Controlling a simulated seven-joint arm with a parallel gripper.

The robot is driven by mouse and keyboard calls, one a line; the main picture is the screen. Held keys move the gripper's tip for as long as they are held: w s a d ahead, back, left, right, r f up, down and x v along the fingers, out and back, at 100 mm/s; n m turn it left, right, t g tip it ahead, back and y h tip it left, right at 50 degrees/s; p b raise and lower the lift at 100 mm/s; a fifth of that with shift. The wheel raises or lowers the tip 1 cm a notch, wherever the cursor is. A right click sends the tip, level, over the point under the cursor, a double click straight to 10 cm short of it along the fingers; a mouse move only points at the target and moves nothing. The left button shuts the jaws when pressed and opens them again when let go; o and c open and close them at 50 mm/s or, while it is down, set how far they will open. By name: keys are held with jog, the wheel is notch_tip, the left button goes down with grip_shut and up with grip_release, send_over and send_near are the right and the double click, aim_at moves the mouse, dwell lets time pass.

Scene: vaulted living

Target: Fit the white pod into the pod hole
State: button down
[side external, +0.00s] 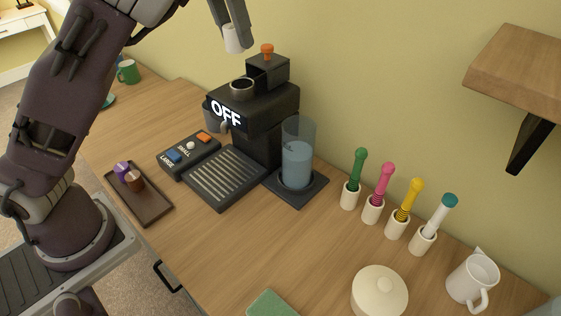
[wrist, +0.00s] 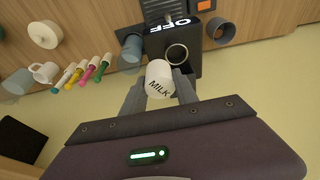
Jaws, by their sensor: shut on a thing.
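The white pod (side external: 233,40) is held between the fingers of my gripper (side external: 231,27), up in the air above the coffee machine (side external: 262,104). In the wrist view the white pod (wrist: 158,76) reads MILK, and my gripper (wrist: 159,88) is shut on it. The pod hole (side external: 242,86) is a round, metal-rimmed opening on top of the machine; it looks empty. In the wrist view the pod hole (wrist: 177,54) shows just beyond the pod, up and to the right. The pod is apart from the hole. The machine's display reads OFF.
An orange-knobbed block (side external: 268,66) rises behind the hole. A clear water tank (side external: 298,155) stands right of the machine. A button panel (side external: 187,155) and a brown tray (side external: 152,209) with purple and brown pods lie left. Several colored-handled tools, a lidded pot (side external: 379,293) and a jug (side external: 471,279) stand right.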

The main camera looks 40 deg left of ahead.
notch_tip(320, 180, up, 5)
jog(key=shift+r, duration=0.1)
jog(key=s+d+m+g+h, duration=0.1)
jog(key=s+d+m+g, duration=0.15)
jog(key=d+m, duration=0.95)
jog(key=s+d+m+g+h, duration=0.2)
jog(key=s+d+m, duration=0.1)
jog(key=d+m, duration=0.9)
notch_tip(320, 180, down, 40)
jog(key=shift+w+f, duration=0.1)
jog(key=shift+w, duration=0.05)
jog(key=c, duration=0.9)
grip_release()
jog(key=shift+f, duration=0.1)
jog(key=shift+c, duration=0.2)
